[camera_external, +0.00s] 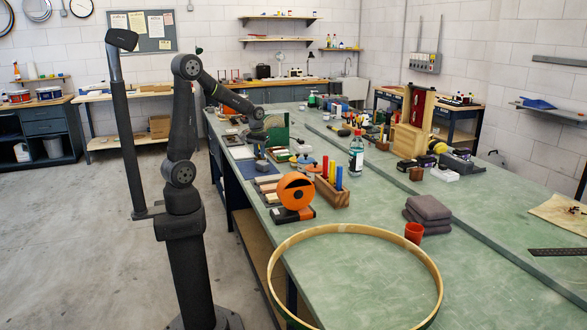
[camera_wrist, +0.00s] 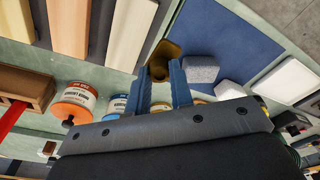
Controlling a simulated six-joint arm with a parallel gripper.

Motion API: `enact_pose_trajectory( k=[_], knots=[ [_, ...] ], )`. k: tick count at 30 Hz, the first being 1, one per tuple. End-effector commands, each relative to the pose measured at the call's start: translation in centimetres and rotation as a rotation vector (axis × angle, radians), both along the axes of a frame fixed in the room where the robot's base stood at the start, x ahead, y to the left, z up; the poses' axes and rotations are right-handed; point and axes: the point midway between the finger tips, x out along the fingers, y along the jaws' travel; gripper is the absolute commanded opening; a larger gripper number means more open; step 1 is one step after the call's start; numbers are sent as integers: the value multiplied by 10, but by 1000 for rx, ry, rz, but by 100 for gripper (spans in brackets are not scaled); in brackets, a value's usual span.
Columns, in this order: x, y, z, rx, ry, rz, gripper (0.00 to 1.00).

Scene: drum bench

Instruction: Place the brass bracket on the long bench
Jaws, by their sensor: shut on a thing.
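The brass bracket (camera_wrist: 163,57) is a small gold-brown piece at the fingertips in the wrist view. My gripper (camera_wrist: 160,84) is shut on it, with a blue-grey finger on either side. In the external view my gripper (camera_external: 258,140) is over the far left part of the long bench (camera_external: 480,225), whose top is green. The bracket cannot be made out there. I cannot tell how far it is above the bench top.
In the wrist view a blue mat (camera_wrist: 235,40), a grey block (camera_wrist: 201,69), a white block (camera_wrist: 290,80), wood strips (camera_wrist: 130,30) and an orange-lidded tin (camera_wrist: 75,102) surround the gripper. An orange tape dispenser (camera_external: 295,192) and wooden hoop (camera_external: 436,275) are nearer. The bench's right side has free room.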

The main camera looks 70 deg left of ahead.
Motion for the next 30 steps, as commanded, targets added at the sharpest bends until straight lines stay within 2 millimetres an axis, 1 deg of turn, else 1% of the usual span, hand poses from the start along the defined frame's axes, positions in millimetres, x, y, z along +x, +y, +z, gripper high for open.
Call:
enact_pose_trajectory(
  k=[1, 5, 6, 8, 9, 12, 15, 18, 21, 30],
  knots=[
    [15, -10, -2, -2, 2, -67, 0],
    [60, -44, -6, -4, 6, -295, 0],
    [74, -57, -7, -3, 6, -372, 0],
    [94, -77, -10, -4, 6, -484, 0],
    [106, -90, -12, -3, 7, -557, 0],
    [132, -122, -16, -3, 5, -718, 0],
    [150, -149, -21, -2, 2, -843, 0],
    [161, -168, -23, -1, 0, -927, 0],
    [166, -177, -25, 0, -1, -970, 0],
    [167, -179, -25, 0, -2, -981, 0]
  ],
)
